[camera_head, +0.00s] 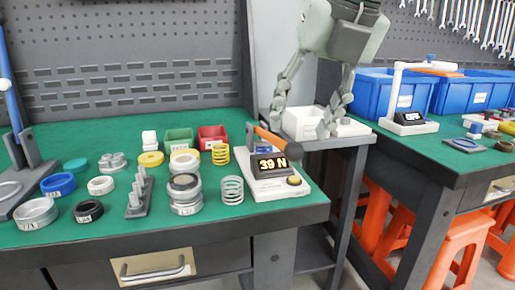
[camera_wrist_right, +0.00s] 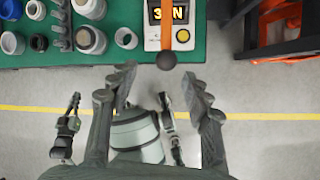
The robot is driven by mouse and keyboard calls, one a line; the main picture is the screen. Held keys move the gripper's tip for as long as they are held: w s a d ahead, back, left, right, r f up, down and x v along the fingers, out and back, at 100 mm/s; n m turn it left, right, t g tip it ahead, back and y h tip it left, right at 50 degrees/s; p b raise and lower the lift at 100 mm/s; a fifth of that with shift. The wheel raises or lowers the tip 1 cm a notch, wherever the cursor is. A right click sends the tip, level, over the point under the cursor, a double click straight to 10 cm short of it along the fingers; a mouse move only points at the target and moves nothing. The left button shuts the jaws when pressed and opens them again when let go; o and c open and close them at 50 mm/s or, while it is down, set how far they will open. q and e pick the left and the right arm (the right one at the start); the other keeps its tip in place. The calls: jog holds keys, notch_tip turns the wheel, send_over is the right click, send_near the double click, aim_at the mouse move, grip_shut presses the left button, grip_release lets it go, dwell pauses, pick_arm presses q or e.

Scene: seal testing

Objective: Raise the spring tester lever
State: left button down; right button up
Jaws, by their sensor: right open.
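The spring tester (camera_head: 279,187) is a white box with a lit display reading 39 N, on the green bench mat near its front right corner. Its orange lever (camera_head: 268,136) slants over the top of the display. My right gripper (camera_head: 302,128) is open and empty, above and to the right of the tester. In the wrist view its fingertips (camera_wrist_right: 157,82) lie on either side of the knob line, just short of the knob. My left gripper does not show clearly.
Several springs, rings and seals stand left of the tester, including a white spring (camera_head: 232,190). Green (camera_head: 178,140) and red (camera_head: 211,136) bins stand behind. A small grey side table (camera_head: 345,142) with a white box is at right. Floor in front is clear.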

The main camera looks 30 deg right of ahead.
aim_at(296, 144)
jog(key=shift+d+h, duration=0.2)
jog(key=shift+h, duration=0.1)
jog(key=shift+w+d+f, duration=0.1)
jog(key=shift+f, duration=0.2)
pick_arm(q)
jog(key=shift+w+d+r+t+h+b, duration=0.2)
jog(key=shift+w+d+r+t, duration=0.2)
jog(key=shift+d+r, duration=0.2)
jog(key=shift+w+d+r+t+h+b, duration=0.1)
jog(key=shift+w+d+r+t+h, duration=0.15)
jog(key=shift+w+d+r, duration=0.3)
pick_arm(e)
jog(key=x, duration=0.6)
jog(key=shift+w+f, duration=0.1)
jog(key=shift+f, duration=0.25)
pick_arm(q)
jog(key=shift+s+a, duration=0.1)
pick_arm(e)
jog(key=shift+c, duration=0.6)
grip_shut()
